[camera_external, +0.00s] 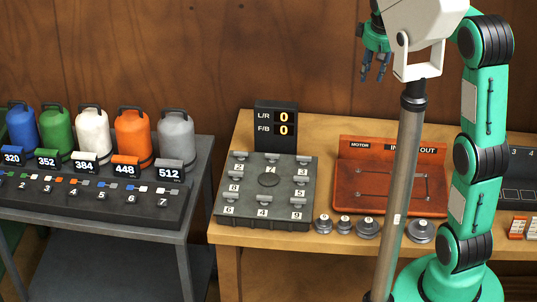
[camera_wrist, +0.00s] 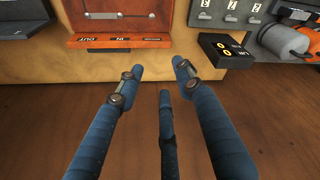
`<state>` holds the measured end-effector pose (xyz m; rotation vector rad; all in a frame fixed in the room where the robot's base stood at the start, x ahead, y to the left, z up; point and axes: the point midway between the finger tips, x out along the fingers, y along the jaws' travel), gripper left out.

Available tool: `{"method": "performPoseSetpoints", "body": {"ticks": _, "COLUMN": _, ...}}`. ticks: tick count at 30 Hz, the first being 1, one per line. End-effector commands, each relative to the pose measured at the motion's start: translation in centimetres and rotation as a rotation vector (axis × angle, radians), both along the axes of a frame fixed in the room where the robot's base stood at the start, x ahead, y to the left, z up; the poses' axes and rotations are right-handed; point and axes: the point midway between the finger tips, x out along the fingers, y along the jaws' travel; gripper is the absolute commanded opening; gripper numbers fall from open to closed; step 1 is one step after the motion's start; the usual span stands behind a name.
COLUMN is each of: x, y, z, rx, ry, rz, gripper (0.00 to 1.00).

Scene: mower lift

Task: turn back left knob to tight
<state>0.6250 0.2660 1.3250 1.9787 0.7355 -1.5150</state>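In the wrist view, part of the block (camera_wrist: 229,18) shows upside down at the upper right. My three-fingered gripper (camera_external: 373,75) hangs high, right of and apart from the block. In the wrist view its blue fingers (camera_wrist: 158,72) are spread with nothing between them.
A black display (camera_external: 276,128) reading 0 and 0 stands behind the block. A red-orange tray (camera_external: 390,182) marked MOTOR and OUT is to its right. Round weights (camera_external: 368,228) line the front edge. A grey cart (camera_external: 110,225) holds canisters (camera_external: 132,135). My arm hides part of the bench.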

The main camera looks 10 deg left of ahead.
Motion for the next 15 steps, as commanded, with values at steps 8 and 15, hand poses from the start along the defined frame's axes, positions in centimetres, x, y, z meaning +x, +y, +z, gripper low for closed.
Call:
{"method": "performPoseSetpoints", "body": {"ticks": 8, "x": 3.6, "y": 8.0, "z": -1.7, "rx": -0.035, "ry": 0.038, "rz": 0.147, "gripper": 0.36}}
{"method": "performPoseSetpoints", "body": {"ticks": 15, "x": 5.5, "y": 15.0, "z": -4.2, "rx": -0.064, "ry": 0.067, "rz": 0.274, "gripper": 0.36}}
